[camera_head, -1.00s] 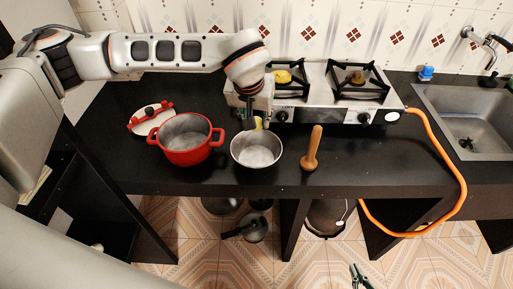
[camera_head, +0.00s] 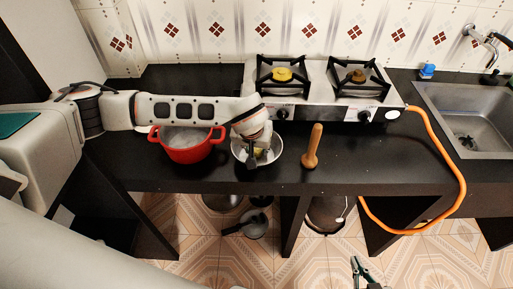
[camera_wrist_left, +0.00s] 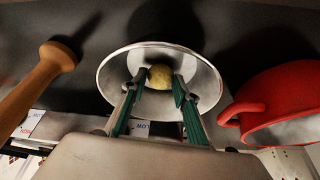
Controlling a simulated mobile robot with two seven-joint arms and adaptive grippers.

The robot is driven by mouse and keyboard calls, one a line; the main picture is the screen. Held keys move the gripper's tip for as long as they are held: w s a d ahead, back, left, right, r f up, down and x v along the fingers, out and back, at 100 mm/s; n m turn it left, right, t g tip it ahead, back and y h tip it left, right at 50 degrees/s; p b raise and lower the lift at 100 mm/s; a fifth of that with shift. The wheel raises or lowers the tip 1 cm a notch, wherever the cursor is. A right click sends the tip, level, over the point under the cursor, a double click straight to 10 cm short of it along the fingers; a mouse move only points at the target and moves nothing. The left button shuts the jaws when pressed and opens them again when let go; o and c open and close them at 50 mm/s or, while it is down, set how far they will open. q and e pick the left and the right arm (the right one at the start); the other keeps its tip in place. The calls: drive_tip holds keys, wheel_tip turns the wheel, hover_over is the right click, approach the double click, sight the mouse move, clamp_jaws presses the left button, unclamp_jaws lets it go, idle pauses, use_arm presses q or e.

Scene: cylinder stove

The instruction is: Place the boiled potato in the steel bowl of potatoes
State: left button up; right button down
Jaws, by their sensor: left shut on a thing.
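The steel bowl (camera_head: 277,158) stands on the black counter; the wrist view shows its shiny inside (camera_wrist_left: 113,78). My left gripper (camera_head: 257,155) points down over the bowl. Its two green-lined fingers, seen in the left wrist view (camera_wrist_left: 158,88), are shut on the yellowish boiled potato (camera_wrist_left: 160,76), which is within the bowl's outline. Whether the potato touches the bowl's bottom I cannot tell. No other potatoes show in the bowl. My right gripper (camera_head: 362,272) is low at the bottom edge, empty, with its fingers apart.
A red pot (camera_head: 188,154) stands left of the bowl, partly under my left arm. The gas stove (camera_head: 318,105) is behind, with an orange hose (camera_head: 459,170) and a sink (camera_head: 465,115) at right.

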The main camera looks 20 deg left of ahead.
use_arm(q)
drive_tip(key=shift+f, duration=0.1)
drive_tip(key=o, duration=1.1)
drive_tip(key=shift+s+r, duration=0.1)
drive_tip(key=shift+r, duration=0.55)
drive_tip(key=b+v, duration=0.1)
drive_tip(key=v, duration=1)
drive_tip(key=shift+s, duration=0.15)
